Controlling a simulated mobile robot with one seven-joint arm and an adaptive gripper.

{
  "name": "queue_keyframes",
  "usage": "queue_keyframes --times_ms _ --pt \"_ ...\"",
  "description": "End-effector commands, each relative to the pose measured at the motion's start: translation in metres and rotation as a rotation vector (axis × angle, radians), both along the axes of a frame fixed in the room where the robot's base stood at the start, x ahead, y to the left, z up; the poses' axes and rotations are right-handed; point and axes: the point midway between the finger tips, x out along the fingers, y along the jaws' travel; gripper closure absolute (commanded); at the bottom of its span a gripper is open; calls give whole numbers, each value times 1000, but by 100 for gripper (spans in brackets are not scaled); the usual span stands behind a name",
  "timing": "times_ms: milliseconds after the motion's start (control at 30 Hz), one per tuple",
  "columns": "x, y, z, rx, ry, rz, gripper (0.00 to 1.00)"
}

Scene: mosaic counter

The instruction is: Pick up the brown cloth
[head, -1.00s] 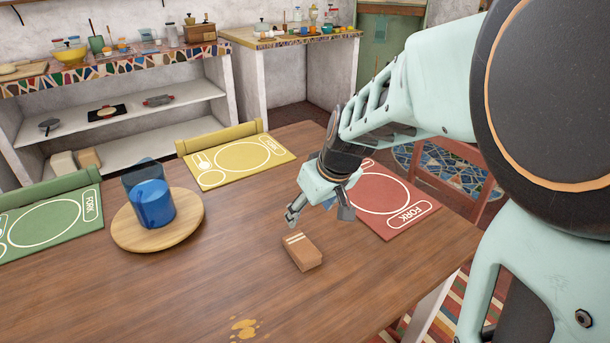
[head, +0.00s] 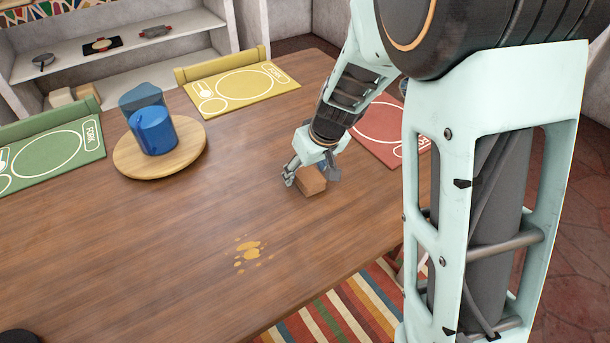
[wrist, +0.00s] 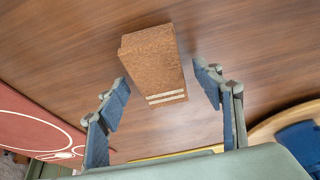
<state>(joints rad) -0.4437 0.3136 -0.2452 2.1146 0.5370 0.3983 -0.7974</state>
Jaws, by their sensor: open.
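The brown cloth (head: 310,182) is a small folded block with pale stripes at one end, lying on the wooden table. In the wrist view the cloth (wrist: 153,62) sits ahead of and between the two fingers, its striped end nearest me. My gripper (head: 311,180) is low over the cloth in the head view and partly hides it. In the wrist view my gripper (wrist: 164,95) is open, with a finger on each side of the striped end and a visible gap on both sides. Nothing is held.
Yellow (head: 240,85), green (head: 45,158) and red (head: 385,128) placemats lie on the table. A yellow-orange spill (head: 248,252) marks the tabletop in front. The table around the cloth is otherwise clear.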

Motion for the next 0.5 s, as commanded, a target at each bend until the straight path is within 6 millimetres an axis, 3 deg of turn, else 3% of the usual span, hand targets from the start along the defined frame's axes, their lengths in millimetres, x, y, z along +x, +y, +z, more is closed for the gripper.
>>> queue_keyframes --times_ms 200,500 --pt "0 0 0 1 -1 0 39" --pt "0 0 0 1 -1 0 72"
